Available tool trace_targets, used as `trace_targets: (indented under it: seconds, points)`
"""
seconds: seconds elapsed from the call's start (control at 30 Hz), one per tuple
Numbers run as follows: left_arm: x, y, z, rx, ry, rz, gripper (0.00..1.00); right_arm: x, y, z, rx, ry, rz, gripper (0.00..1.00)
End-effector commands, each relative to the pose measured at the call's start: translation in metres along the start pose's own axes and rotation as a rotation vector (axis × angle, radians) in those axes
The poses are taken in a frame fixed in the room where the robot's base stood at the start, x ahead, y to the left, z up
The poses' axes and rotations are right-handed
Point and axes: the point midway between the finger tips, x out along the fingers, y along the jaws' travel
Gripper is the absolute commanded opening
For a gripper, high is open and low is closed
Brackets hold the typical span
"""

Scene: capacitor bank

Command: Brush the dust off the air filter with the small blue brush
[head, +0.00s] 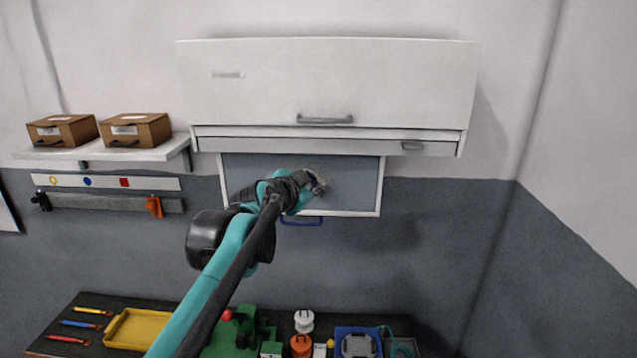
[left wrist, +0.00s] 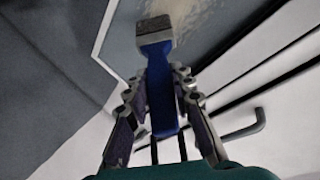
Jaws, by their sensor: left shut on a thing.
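The air filter (head: 355,185) is a grey panel in a white frame, hanging below the white wall cabinet, with a blue handle at its lower edge. My left gripper (head: 304,183) is in front of the filter and partly hides it. In the left wrist view the gripper (left wrist: 160,108) is shut on the small blue brush (left wrist: 158,85), which points away from the fingers with its grey-brown bristles at the filter surface. A pale tan dust patch (left wrist: 205,18) shows beside the bristles. I cannot tell whether the bristles touch the panel. My right gripper is not in view.
The cabinet (head: 330,80) juts out above the filter. Two cardboard boxes (head: 137,129) stand on a shelf (head: 105,153) at left. Below is a dark bench with a yellow tray (head: 138,328), several small brushes at left and assorted parts. The wall right of the filter is clear.

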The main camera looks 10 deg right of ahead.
Motion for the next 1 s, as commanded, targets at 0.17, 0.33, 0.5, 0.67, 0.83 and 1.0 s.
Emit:
trace_targets:
  seconds: [0.17, 0.33, 0.5, 0.67, 0.83, 1.0]
  points:
    - [0.0, 0.0, 0.0, 0.0, 0.001, 0.0, 0.0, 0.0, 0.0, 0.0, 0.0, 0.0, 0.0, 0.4]
    - [-0.001, -0.002, 0.001, 0.0, 0.0, 0.0, 0.0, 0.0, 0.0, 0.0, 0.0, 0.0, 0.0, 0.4]
    - [-0.003, -0.012, 0.009, -0.002, -0.001, -0.002, 0.0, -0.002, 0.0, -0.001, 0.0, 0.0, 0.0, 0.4]
    - [-0.006, -0.021, 0.017, -0.001, -0.001, -0.001, 0.0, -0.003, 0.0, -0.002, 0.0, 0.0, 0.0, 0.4]
    - [-0.007, -0.026, 0.02, -0.001, 0.0, -0.001, 0.0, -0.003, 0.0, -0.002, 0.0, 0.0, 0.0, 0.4]
    - [-0.007, -0.026, 0.02, 0.0, 0.001, -0.001, 0.0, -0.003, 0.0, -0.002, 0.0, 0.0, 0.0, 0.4]
